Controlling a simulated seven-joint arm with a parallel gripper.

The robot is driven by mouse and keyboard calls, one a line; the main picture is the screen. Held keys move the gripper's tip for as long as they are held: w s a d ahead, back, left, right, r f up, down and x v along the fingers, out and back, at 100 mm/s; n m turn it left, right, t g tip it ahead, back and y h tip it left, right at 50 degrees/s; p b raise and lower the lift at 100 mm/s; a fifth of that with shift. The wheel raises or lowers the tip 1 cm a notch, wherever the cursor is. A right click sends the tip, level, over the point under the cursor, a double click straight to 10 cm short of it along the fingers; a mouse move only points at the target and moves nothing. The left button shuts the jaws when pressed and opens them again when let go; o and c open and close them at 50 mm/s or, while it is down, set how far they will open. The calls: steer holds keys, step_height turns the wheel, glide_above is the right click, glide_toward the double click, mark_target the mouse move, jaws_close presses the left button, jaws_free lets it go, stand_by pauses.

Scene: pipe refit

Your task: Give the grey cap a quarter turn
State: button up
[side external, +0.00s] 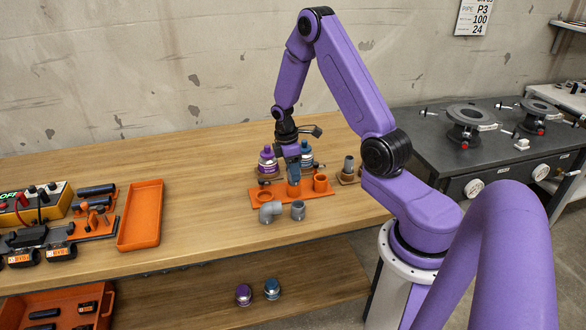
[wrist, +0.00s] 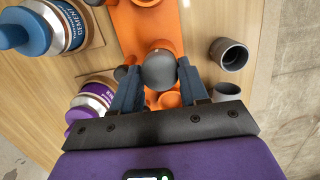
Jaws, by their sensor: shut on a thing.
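The grey cap (wrist: 160,70) is round and dark grey, and sits between my two fingers in the wrist view. My gripper (wrist: 157,80) is shut on it, with one blue-grey finger on either side. In the side external view my gripper (side external: 293,173) points down over the orange rack (side external: 262,197), at an upright orange post (side external: 294,189). The cap itself is hidden or too small to make out there. The wrist view does not clearly show how the cap sits on what is under it.
A purple can (side external: 267,161) and a blue can (side external: 306,157) stand close behind the rack. A grey elbow (side external: 270,212) and a short grey pipe piece (side external: 298,210) lie in front. An orange tray (side external: 141,215) is left; bare tabletop lies between.

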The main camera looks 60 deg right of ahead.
steer(key=shift+d, duration=0.15)
steer(key=o, duration=1.1)
steer(key=shift+w, duration=0.15)
steer(key=shift+c, duration=0.2)
steer(key=shift+r, duration=3.7)
steer(key=shift+a, duration=0.2)
